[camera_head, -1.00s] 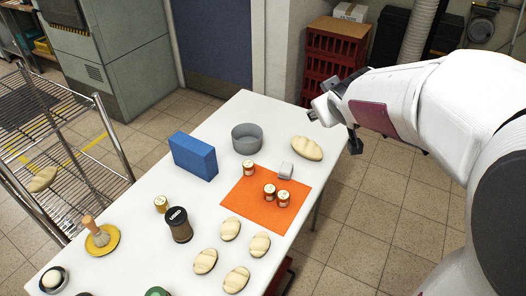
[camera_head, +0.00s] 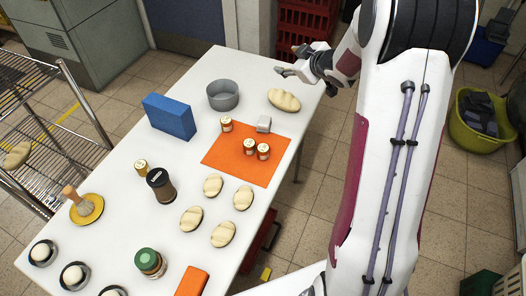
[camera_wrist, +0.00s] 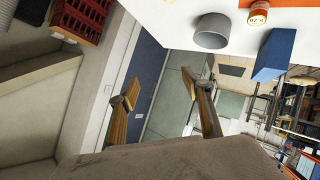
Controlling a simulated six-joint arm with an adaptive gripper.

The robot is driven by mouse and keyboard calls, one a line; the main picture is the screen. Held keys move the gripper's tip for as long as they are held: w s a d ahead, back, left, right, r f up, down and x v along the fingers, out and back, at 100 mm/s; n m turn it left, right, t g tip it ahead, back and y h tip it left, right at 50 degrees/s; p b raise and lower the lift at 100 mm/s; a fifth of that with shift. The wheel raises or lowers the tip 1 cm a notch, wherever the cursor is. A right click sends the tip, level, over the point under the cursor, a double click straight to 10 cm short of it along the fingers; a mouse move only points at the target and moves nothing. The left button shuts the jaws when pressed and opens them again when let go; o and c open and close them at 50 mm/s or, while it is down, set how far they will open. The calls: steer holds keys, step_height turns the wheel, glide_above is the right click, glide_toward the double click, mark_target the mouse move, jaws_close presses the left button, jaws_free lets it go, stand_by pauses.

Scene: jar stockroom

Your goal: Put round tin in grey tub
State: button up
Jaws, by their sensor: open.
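The grey tub (camera_head: 223,104) is a round, open container near the far end of the white table, and it also shows in the wrist view (camera_wrist: 211,40). A small gold round container (camera_head: 141,167) stands left of a dark jar. I cannot tell which is the round tin. My gripper (camera_head: 287,62) is open and empty beyond the table's far right corner, away from these containers. Its fingers also show in the wrist view (camera_wrist: 162,92).
A blue block (camera_head: 170,117) stands left of the tub. A loaf-like item (camera_head: 284,100) and a small grey object (camera_head: 263,124) lie near my gripper's side. The orange mat (camera_head: 229,157) has bare room. Several pale rolls and the dark jar (camera_head: 161,186) occupy the nearer table.

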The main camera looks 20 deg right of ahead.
step_height(320, 180, down, 8)
steer(key=n+y, duration=0.2)
steer(key=y, duration=0.1)
steer(key=n+g+y, duration=0.1)
steer(key=g+y, duration=0.1)
steer(key=y, duration=0.4)
glide_above(278, 158)
steer(key=w+d, duration=0.5)
steer(key=w, duration=0.2)
step_height(278, 158, down, 12)
steer(key=shift+a+r, duration=0.1)
steer(key=shift+a, duration=0.05)
steer(key=s+f+y, duration=0.1)
steer(key=s, duration=0.1)
steer(key=s+a+f+y, duration=0.1)
steer(key=s+f, duration=0.1)
steer(key=s, duration=0.1)
steer(key=s+a+f+y, duration=0.1)
steer(key=s+y, duration=0.1)
steer(key=shift+s+f+n, duration=0.2)
steer(key=shift+f+n, duration=0.2)
steer(key=shift+s+a+f+y, duration=0.2)
steer(key=shift+s+y, duration=0.1)
steer(key=shift+s, duration=0.25)
steer(key=shift+x, duration=1.25)
steer(key=shift+a, duration=0.1)
